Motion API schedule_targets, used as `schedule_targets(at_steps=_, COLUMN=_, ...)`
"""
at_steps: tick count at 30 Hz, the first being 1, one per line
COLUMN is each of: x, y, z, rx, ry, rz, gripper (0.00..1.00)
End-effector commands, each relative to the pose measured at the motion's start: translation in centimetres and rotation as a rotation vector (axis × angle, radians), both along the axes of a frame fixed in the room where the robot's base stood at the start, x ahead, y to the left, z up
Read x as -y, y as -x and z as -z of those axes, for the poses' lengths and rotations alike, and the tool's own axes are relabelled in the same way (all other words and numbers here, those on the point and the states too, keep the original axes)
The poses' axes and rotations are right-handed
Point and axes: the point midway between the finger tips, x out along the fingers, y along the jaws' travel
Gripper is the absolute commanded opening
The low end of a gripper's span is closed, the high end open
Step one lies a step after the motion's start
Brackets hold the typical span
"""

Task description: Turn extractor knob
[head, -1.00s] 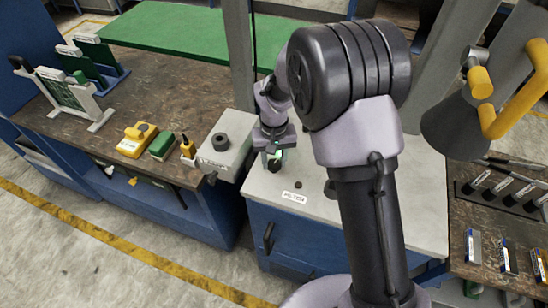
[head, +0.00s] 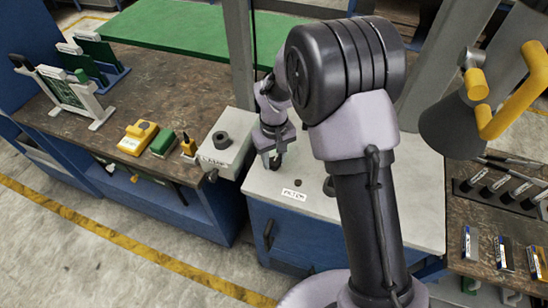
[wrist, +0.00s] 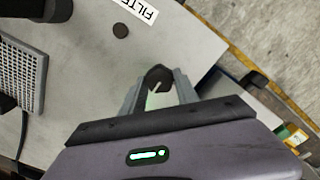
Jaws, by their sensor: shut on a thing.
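The extractor knob (wrist: 158,76) is a dark round knob with a pale pointer line, on the light grey cabinet top (wrist: 75,70). In the wrist view my gripper (wrist: 160,88) has its two fingers on either side of the knob and is shut on it. In the head view my gripper (head: 273,160) points down at the cabinet top's left side, next to the grey box. The fingers hide most of the knob there. A white label (wrist: 138,10), reading partly "FILTE", lies beside a small dark disc (wrist: 121,31).
A grey box with a dark round part (head: 221,140) stands just left of my gripper. A yellow device (head: 137,138) and a green block (head: 162,143) sit on the brown bench. A yellow-handled grey hood (head: 455,125) hangs at the right.

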Motion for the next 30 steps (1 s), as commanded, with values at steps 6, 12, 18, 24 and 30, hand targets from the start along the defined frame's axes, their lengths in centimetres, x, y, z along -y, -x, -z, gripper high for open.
schedule_targets(at_steps=6, x=0.0, y=-0.1, z=-0.1, rx=0.003, ry=0.000, rz=-0.002, gripper=0.54)
schedule_targets(at_steps=12, x=0.0, y=0.0, z=0.0, rx=0.001, ry=0.000, rz=-0.001, gripper=0.59)
schedule_targets(at_steps=18, x=0.0, y=-0.1, z=-0.9, rx=0.003, ry=0.000, rz=-0.001, gripper=0.59)
schedule_targets(at_steps=24, x=0.0, y=-0.1, z=-7.0, rx=0.005, ry=-0.001, rz=0.000, gripper=0.59)
schedule_targets(at_steps=30, x=0.0, y=-0.1, z=-13.4, rx=0.005, ry=0.000, rz=-0.001, gripper=0.59)
